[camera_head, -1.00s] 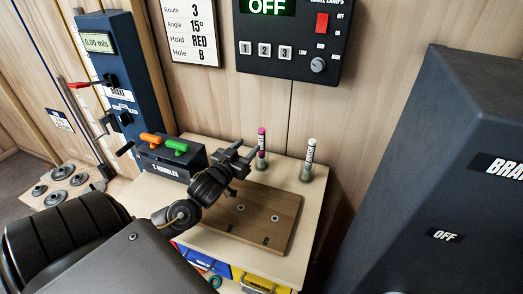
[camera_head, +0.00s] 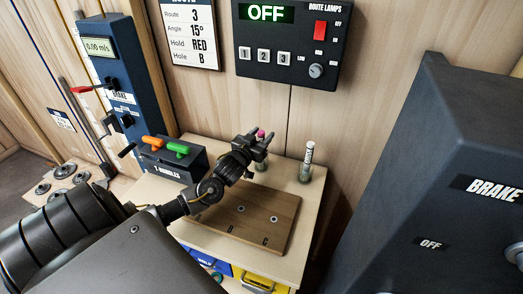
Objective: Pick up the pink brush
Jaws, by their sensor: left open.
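The pink brush (camera_head: 260,133) stands upright near the back of the small wooden table. Only its pink top shows clearly, as the gripper hides most of its body. My left gripper (camera_head: 264,143) is open right at the brush, with its fingers about it or just in front of it; I cannot tell which. My right gripper is not in view.
A white brush (camera_head: 308,156) stands in a holder just right of the pink one. A wooden board (camera_head: 262,209) lies in front. The T-handles box (camera_head: 171,160) stands at left. A dark brake cabinet (camera_head: 436,190) rises at right.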

